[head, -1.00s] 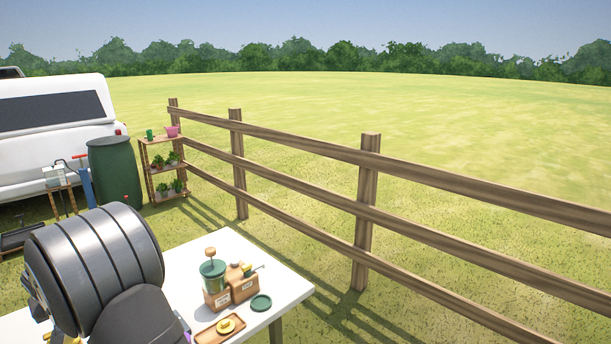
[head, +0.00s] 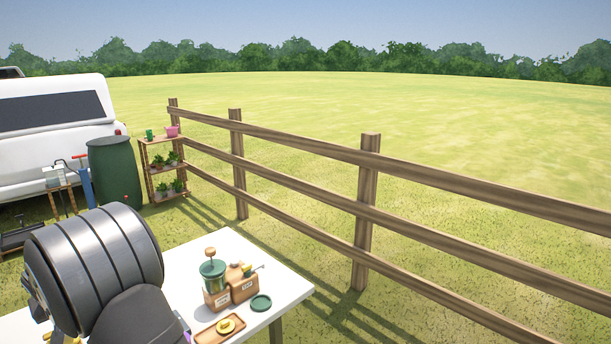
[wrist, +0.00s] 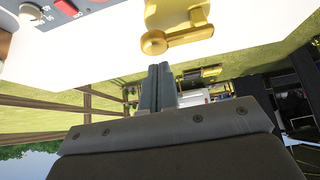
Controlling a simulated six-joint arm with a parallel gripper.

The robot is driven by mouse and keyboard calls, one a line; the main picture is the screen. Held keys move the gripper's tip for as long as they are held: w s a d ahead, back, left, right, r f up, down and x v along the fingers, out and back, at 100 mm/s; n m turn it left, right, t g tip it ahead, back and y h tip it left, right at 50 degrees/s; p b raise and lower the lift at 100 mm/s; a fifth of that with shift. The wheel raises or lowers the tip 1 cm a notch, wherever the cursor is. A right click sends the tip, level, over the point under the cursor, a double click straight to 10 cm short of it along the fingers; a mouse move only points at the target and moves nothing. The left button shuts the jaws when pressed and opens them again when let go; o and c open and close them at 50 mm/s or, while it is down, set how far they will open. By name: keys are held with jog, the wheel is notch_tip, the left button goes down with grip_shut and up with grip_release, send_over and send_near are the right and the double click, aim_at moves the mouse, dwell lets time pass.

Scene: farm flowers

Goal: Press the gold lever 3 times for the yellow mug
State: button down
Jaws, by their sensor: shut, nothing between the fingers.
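The gold lever (wrist: 185,38) shows at the top of the wrist view, against a white surface, with a rounded knob at its left end. My gripper (wrist: 160,70) is shut and empty, its fingertips close to the lever in the picture. I cannot tell whether they touch it. In the head view my arm hides the gripper and most of the machine; only a small gold part shows at the bottom left. I cannot make out a yellow mug in either view.
In the head view the white table (head: 290,290) holds a wooden box with a green grinder (head: 213,270), a green disc (head: 261,303) and a wooden tray (head: 207,337) with a yellow round piece. A red switch (wrist: 66,6) shows in the wrist view. A wooden fence (head: 366,215) stands behind.

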jog(key=shift+f, duration=1.3)
jog(key=shift+r, duration=1.35)
jog(key=shift+f, duration=0.15)
dwell(0.9)
jog(key=shift+f, duration=1.2)
jog(key=shift+r, duration=1.35)
jog(key=shift+f, duration=0.15)
dwell(1.1)
